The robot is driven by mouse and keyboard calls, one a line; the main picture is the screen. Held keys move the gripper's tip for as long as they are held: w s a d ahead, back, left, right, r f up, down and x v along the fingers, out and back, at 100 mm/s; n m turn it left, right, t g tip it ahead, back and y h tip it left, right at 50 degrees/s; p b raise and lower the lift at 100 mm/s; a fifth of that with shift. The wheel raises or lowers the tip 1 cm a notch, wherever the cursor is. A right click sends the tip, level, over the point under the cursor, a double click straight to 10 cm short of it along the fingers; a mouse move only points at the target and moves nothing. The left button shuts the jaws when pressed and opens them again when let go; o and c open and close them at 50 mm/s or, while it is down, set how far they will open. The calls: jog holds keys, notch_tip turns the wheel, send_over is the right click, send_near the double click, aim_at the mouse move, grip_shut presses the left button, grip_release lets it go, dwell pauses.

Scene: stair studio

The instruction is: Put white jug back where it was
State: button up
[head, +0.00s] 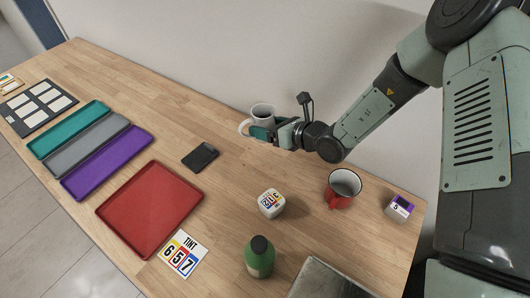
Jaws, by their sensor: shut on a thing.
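The white jug (262,111) shows in the head view near the back edge of the table, close to the wall. It looks upright, with its handle on the left. My gripper (262,132) is shut on the jug from the right side. The gripper hides part of the jug's lower body. I cannot tell whether the jug's base touches the table.
A red mug (341,190), a white cube (271,203), a green bottle (259,258) and a small purple-topped box (399,208) stand nearer. A black phone-like slab (201,157), a red tray (126,224) and a purple tray (104,168) lie left. Wood behind the slab is clear.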

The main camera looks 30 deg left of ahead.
notch_tip(320, 180, down, 9)
jog(key=shift+r, duration=0.1)
dwell(0.3)
jog(key=o, duration=1.3)
jog(key=shift+c, duration=0.2)
jog(key=shift+d, duration=0.1)
jog(key=v, duration=1.2)
